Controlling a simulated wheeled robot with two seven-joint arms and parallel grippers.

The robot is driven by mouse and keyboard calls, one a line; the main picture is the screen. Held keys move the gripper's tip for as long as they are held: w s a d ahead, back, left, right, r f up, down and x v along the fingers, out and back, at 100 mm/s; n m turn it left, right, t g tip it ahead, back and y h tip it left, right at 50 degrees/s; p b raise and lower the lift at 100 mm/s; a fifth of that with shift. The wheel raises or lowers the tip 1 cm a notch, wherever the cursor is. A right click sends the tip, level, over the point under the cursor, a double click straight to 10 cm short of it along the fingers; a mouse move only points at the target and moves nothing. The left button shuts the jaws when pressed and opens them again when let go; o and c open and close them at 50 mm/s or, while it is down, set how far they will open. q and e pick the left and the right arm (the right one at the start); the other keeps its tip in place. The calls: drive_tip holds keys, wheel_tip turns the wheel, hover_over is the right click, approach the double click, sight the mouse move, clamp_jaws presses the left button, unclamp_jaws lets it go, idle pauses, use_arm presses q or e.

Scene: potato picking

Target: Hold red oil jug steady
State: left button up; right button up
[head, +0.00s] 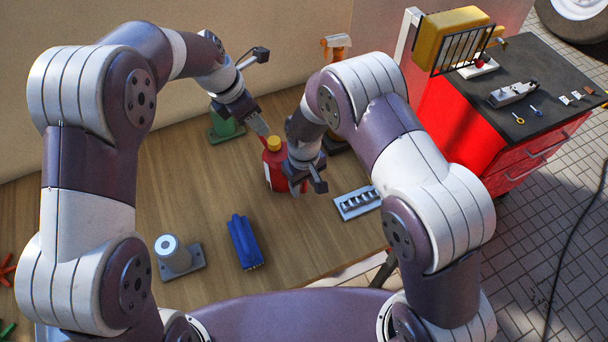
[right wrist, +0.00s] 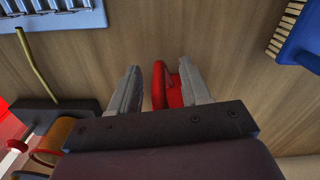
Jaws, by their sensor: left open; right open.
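A red oil jug (head: 274,168) with a yellow cap stands upright on the wooden workbench, in the middle of the head view. My left gripper (head: 263,132) is open by the jug's cap, on its upper left side; whether it touches the jug is unclear. My right gripper (head: 298,184) is at the jug's right side and hides part of it. In the right wrist view, my right gripper (right wrist: 160,75) is open, with a red part of the jug (right wrist: 187,84) between its fingers, close to the right finger. The rest of the jug is hidden there.
A red tool cabinet (head: 458,125) stands right.

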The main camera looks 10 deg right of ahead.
sight(274, 141)
clamp_jaws()
use_arm(q)
drive_tip(key=o, duration=0.3)
drive_tip(key=shift+w+a+r, duration=0.1)
drive_tip(key=shift+a+r, duration=0.05)
drive_tip(key=d+f+m, duration=0.1)
drive_tip(key=f, duration=0.2)
drive_tip(key=w+d+f+m, duration=0.1)
drive_tip(key=f, duration=0.2)
drive_tip(key=d+f+m+g+h, duration=0.1)
drive_tip(key=f, duration=0.2)
drive_tip(key=shift+w+d+f, duration=0.2)
drive_tip(key=shift+w, duration=0.05)
